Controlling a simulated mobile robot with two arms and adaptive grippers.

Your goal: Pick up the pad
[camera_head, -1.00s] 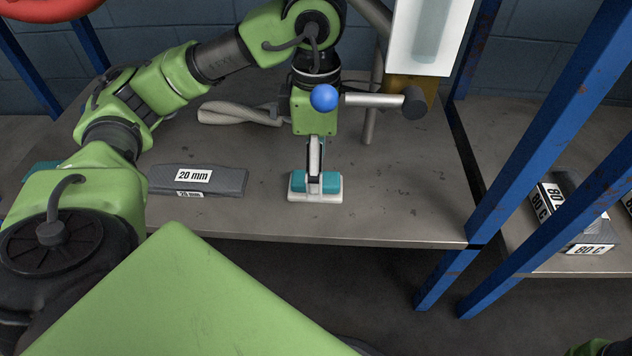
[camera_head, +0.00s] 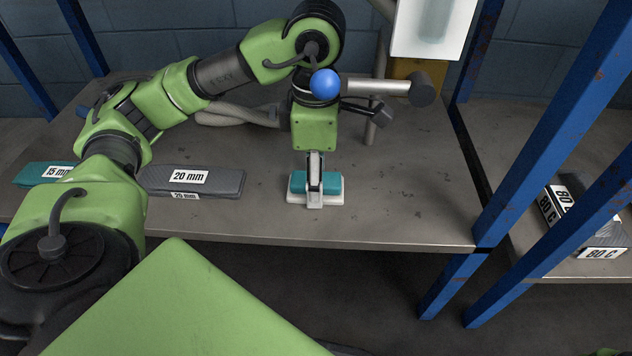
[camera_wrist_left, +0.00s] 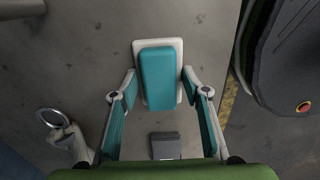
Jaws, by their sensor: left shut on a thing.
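The pad is a teal block (camera_head: 299,182) with a white base, near the front of the grey table. My left gripper (camera_head: 315,200) comes down on it from above, shut on it with one finger visible across its near side. In the left wrist view the teal block (camera_wrist_left: 158,80) sits between the two fingertips (camera_wrist_left: 160,76), which reach its white edges. I cannot tell whether its base is clear of the table. My right gripper is not in view.
A dark 20 mm block (camera_head: 215,183) lies left of the pad, and a teal 15 mm block (camera_head: 40,174) lies further left, partly behind my arm. A grey hose (camera_head: 235,116) lies behind. Blue posts (camera_head: 545,135) stand right, beside 80 C boxes (camera_head: 600,240). Table right of the pad is clear.

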